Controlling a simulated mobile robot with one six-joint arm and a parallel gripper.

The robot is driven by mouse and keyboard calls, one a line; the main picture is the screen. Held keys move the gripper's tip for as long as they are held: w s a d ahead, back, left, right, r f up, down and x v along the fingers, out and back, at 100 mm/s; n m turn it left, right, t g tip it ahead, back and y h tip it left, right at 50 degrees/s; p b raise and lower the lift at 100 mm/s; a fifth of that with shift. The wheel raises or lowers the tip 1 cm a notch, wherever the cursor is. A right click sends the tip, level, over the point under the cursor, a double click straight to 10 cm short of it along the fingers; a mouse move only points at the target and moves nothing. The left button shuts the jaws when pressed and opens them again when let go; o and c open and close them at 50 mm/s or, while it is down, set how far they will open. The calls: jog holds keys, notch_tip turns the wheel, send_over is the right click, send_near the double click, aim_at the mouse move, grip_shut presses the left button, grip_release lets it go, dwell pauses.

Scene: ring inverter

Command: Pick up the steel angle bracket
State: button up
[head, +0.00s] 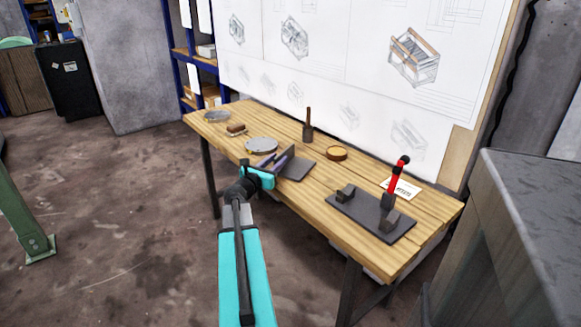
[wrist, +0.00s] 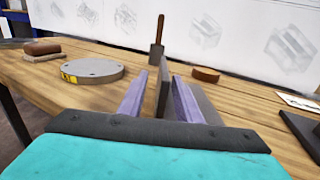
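The steel angle bracket (head: 300,168) is dark grey and stands on the wooden workbench, one leg flat and one upright. In the wrist view the upright leg (wrist: 163,58) rises between the two purple fingers of my gripper (wrist: 160,84). The gripper is open, with a finger on each side of the plate and a visible gap on the left. On the right the gap is narrow, and I cannot tell whether that finger touches. In the head view my gripper (head: 272,162) reaches the bracket from the bench's front side. The lower part of the bracket is partly hidden by the fingers.
A grey disc (head: 261,145) with a yellow label lies left of the bracket, and a brush (head: 236,129) lies beyond it. A mallet-like tool (head: 307,130) stands behind.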

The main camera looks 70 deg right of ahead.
aim_at(284, 153)
jog(key=shift+s+d+b, duration=0.1)
jog(key=shift+s+d, duration=0.1)
jog(key=shift+d, duration=0.65)
jog(key=shift+s+d+b, duration=0.15)
jog(key=shift+s+d, duration=0.1)
jog(key=shift+d, duration=0.6)
jog(key=shift+s+d+b, duration=0.1)
jog(key=shift+s+d, duration=0.1)
jog(key=shift+d, duration=0.65)
jog(key=shift+c, duration=0.5)
jog(key=shift+r, duration=0.1)
grip_shut()
jog(key=shift+w, duration=0.1)
jog(key=shift+r, duration=0.25)
jog(key=shift+f, duration=0.1)
